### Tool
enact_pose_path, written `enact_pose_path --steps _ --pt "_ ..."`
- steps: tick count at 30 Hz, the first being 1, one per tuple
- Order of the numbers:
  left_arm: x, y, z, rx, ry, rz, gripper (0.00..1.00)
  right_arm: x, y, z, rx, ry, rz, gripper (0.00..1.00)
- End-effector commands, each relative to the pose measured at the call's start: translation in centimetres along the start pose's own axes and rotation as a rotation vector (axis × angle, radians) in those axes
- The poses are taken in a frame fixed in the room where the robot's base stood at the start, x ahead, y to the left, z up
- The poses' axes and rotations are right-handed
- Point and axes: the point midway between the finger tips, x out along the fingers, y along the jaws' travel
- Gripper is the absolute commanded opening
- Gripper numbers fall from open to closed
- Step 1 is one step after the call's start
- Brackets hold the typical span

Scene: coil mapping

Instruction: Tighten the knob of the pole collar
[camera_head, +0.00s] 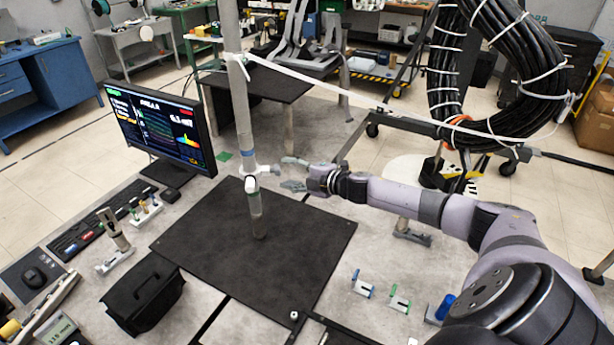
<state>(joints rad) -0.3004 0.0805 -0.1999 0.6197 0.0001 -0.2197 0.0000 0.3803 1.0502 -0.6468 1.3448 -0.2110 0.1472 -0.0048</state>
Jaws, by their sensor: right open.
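A grey pole (241,110) stands upright on the black mat (300,235) on the table. A light collar (253,178) sits around the pole a little above the mat, and its knob (275,169) sticks out to the right. My right gripper (284,173) is open just to the right of the collar, its fingers pointing left with the knob near the gap between them. I cannot tell whether a finger touches the knob. My left gripper is not in view.
A monitor (160,130), keyboard (100,215) and black case (143,293) stand at the left. Small clips (399,299) lie at the front right. A white strap (330,88) runs from the pole to the cable coil (510,60). The mat around the pole is clear.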

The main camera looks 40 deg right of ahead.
Motion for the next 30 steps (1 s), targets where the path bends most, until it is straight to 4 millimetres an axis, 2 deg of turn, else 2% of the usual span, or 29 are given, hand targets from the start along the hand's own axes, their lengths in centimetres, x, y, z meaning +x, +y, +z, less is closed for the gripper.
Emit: enact_pose_path --steps 1,6,13,21,30 --pt "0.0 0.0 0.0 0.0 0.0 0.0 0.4 -1.0 -0.1 0.0 -0.002 0.001 -0.004 0.48" --pt "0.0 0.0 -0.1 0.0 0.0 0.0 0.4 -3.3 -0.2 0.0 0.0 0.001 -0.004 0.48" --pt "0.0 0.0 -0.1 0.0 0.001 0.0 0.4 -5.6 -0.1 0.0 0.001 0.0 -0.002 0.48" --pt "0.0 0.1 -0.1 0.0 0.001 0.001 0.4 -6.8 0.0 -0.1 -0.001 0.002 -0.001 0.48" --pt "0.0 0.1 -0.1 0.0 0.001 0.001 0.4 -6.8 0.1 -0.1 -0.001 0.001 0.0 0.48"
